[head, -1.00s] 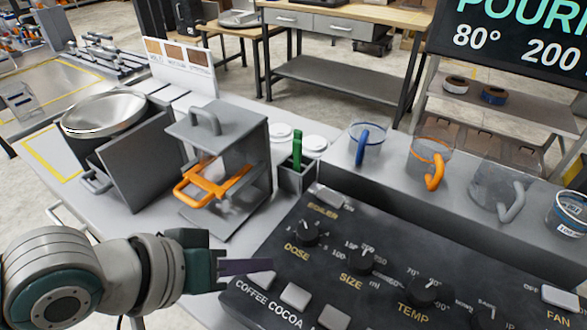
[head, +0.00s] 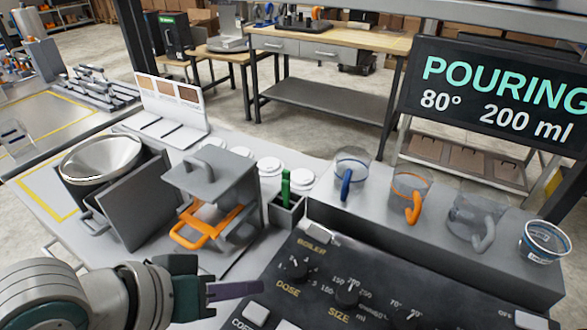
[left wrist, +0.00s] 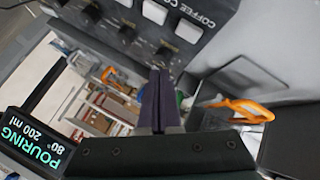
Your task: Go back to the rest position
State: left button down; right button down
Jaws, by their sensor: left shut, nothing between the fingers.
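My left gripper (head: 236,291) is at the bottom left of the head view, in front of the dark control panel's left end. Its dark purple fingers are together and empty. In the left wrist view the fingers (left wrist: 155,102) also lie side by side. The control panel (head: 390,278) has several knobs and white buttons. In the left wrist view its panel (left wrist: 135,28) shows at the top, close beyond the fingers. My right gripper is in neither view.
A grey press-like stand with an orange handle (head: 193,238) and a metal bin (head: 92,165) stand left of the panel. Several cups, one with an orange handle (head: 413,207), stand on a grey ledge (head: 455,255). A screen (head: 490,95) reads "POURING 80° 200 ml".

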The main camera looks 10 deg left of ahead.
pick_arm(q)
jog(key=s+d+r+m+g, duration=0.1)
jog(key=s+d+r+m, duration=0.1)
jog(key=s+d, duration=0.15)
jog(key=s+a+r+m+g+y, duration=0.1)
jog(key=s+a+r+g+y, duration=0.35)
jog(key=s+a, duration=0.7)
notch_tip(320, 180, up, 31)
jog(key=t+p, duration=0.2)
jog(key=p, duration=2.7)
jog(key=shift+d+f+y, duration=0.15)
jog(key=shift+d+y, duration=0.05)
jog(key=shift+y, duration=0.25)
jog(key=shift+s, duration=0.1)
